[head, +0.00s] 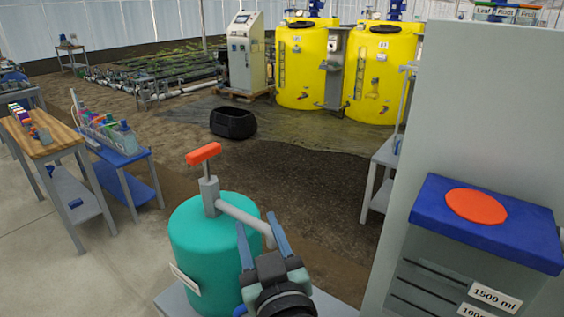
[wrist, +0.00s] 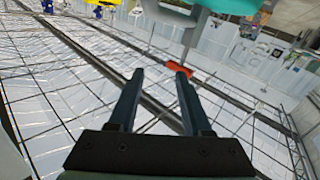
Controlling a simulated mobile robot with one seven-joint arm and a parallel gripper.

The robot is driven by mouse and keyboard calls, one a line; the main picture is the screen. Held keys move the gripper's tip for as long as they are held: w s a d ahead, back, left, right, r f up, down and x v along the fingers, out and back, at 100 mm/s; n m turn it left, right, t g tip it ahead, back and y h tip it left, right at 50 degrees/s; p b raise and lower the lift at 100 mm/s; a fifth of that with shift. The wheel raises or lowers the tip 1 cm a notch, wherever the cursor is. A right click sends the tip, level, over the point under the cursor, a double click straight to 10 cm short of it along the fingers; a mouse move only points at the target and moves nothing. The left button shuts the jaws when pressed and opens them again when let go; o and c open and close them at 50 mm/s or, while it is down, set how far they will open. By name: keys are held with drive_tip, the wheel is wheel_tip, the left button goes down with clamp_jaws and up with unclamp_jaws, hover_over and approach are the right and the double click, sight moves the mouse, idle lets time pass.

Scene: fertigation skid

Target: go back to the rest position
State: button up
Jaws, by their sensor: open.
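My gripper (head: 258,236) is raised in front of the teal tank in the head view, at the bottom middle. Its two blue-grey fingers are apart with nothing between them. In the wrist view my gripper (wrist: 155,98) is also open and empty, with the greenhouse roof frame behind it. The teal tank (head: 205,245) has a grey pipe and a red-orange T-handle (head: 203,153) on top. The red handle (wrist: 178,68) also shows beyond the fingertips in the wrist view. I cannot tell whether my gripper touches the pipe.
A clear container (head: 440,285) with a blue lid stands close at the right, before a grey panel (head: 490,110). Two yellow tanks (head: 305,65) and a control cabinet (head: 245,55) stand at the back. A black tub (head: 233,122) sits on open soil. Tables stand at the left.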

wheel_tip(320, 180, up, 22)
drive_tip(key=s+d+m+t+h+p, duration=0.2)
drive_tip(key=s+t+p, duration=0.1)
drive_tip(key=t, duration=0.2)
drive_tip(key=s+r+m+t+h+p, duration=0.1)
drive_tip(key=s+r+t, duration=0.1)
drive_tip(key=s+r, duration=0.3)
drive_tip(key=s+d+r+m+t+h+p, duration=0.1)
drive_tip(key=s+r, duration=0.4)
drive_tip(key=r, duration=0.8)
drive_tip(key=shift+s+d+r+m+t+h+p, duration=0.35)
drive_tip(key=shift+m+t+h, duration=0.2)
drive_tip(key=shift+t, duration=0.45)
drive_tip(key=shift+w+a, duration=0.1)
